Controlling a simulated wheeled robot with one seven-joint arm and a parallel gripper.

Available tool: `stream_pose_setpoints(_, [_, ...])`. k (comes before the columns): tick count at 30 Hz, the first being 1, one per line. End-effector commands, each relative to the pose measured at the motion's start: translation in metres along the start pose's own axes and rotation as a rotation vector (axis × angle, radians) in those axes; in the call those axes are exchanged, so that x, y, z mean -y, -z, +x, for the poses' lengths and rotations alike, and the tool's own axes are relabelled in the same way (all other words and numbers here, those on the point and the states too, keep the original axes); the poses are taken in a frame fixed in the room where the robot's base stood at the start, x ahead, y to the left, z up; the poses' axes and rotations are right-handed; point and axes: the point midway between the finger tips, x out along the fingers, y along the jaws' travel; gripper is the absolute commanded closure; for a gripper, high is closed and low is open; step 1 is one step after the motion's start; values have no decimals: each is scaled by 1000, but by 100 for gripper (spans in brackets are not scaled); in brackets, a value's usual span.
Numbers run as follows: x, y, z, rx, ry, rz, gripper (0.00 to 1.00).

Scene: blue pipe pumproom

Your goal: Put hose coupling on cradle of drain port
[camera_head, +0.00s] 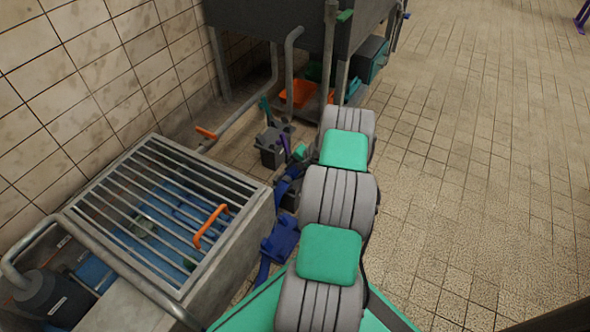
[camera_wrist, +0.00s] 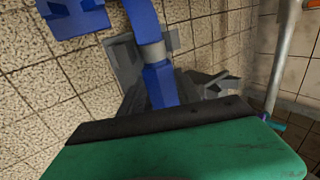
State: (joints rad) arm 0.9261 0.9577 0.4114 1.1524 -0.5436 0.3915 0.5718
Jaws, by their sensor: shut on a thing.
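In the wrist view the teal body and black edge of my gripper (camera_wrist: 162,122) fill the bottom. A blue, pipe-like piece with a grey collar, which I take as the hose coupling (camera_wrist: 160,84), runs down to that edge. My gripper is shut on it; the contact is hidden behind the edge. Dark grey parts show on both sides of the blue piece. In the head view my grey and teal arm hides most of the gripper. I cannot clearly pick out the drain port or its cradle in either view.
A concrete basin with a metal grate (camera_head: 160,205) and an orange handle (camera_head: 210,227) stands at left. A blue flanged part (camera_head: 281,238) lies low beside it. Behind are a dark grey box (camera_head: 272,152) and a sink (camera_head: 290,20) on legs.

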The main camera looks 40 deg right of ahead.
Motion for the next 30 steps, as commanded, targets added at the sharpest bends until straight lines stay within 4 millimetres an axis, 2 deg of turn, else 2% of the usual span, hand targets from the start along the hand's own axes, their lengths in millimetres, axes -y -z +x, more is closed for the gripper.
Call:
stream_pose_setpoints(3, [-6,1,11,-2,1,-1,100])
stream_pose_setpoints(13, [-7,1,12,-2,1,-1,100])
stream_pose_setpoints(14, [-7,1,12,-2,1,-1,58])
stream_pose_setpoints(22, [-7,1,12,-1,1,0,36])
stream_pose_setpoints(30, [-8,0,10,0,0,1,35])
